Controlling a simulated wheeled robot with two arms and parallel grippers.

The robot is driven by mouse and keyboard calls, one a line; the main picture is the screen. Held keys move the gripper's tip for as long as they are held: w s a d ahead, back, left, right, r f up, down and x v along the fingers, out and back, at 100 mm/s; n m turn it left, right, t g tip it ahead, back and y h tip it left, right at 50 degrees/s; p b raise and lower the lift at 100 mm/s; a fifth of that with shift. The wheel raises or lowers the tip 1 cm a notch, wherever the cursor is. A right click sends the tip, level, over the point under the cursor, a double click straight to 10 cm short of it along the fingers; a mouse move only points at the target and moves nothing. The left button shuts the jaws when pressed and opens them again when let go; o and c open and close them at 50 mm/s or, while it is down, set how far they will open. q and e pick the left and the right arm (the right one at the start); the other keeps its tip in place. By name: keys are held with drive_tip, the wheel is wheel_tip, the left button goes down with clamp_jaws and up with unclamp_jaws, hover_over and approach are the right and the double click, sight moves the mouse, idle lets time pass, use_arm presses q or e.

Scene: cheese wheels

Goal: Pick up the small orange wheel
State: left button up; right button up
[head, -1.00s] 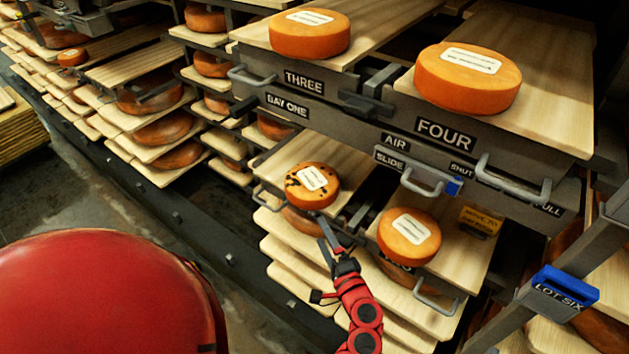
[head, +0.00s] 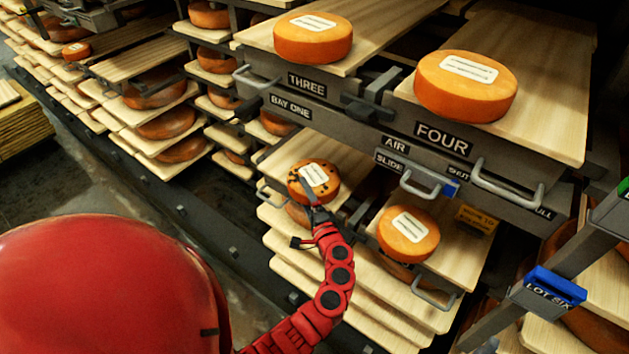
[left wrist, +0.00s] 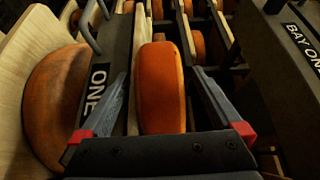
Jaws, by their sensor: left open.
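A small orange wheel with dark spots and a white label (head: 320,173) sits on the lower left board. My left gripper (head: 311,198) is at its near side, open. In the left wrist view the orange wheel (left wrist: 160,88) shows edge-on between the two spread fingers of the left gripper (left wrist: 160,76); I cannot tell whether either finger touches it. A plain orange wheel (head: 408,234) of similar size sits on the lower right board. Larger orange wheels stand above on board THREE (head: 313,38) and board FOUR (head: 465,86). My right gripper is not in view.
The drawer front labelled THREE and FOUR (head: 330,115) overhangs the lower boards, with grey handles (head: 507,188) sticking out. A grey post with a blue LOT SIX tag (head: 548,288) stands at right. Racks of wheels fill the left; the floor (head: 75,185) before them is clear.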

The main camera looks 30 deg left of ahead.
use_arm(q)
clamp_jaws()
idle(0.4)
drive_tip(key=shift+w+r, duration=0.1)
drive_tip(key=shift+r, duration=0.05)
drive_tip(key=shift+d+r, duration=0.1)
drive_tip(key=shift+r, duration=1.7)
drive_tip(key=s+d+b, duration=0.1)
drive_tip(key=s+d, duration=0.3)
drive_tip(key=s, duration=0.2)
drive_tip(key=s+d+r+b, duration=0.1)
drive_tip(key=s+d+b, duration=0.1)
drive_tip(key=s+d, duration=0.2)
drive_tip(key=shift+s+d, duration=0.35)
drive_tip(key=shift+s, duration=1.35)
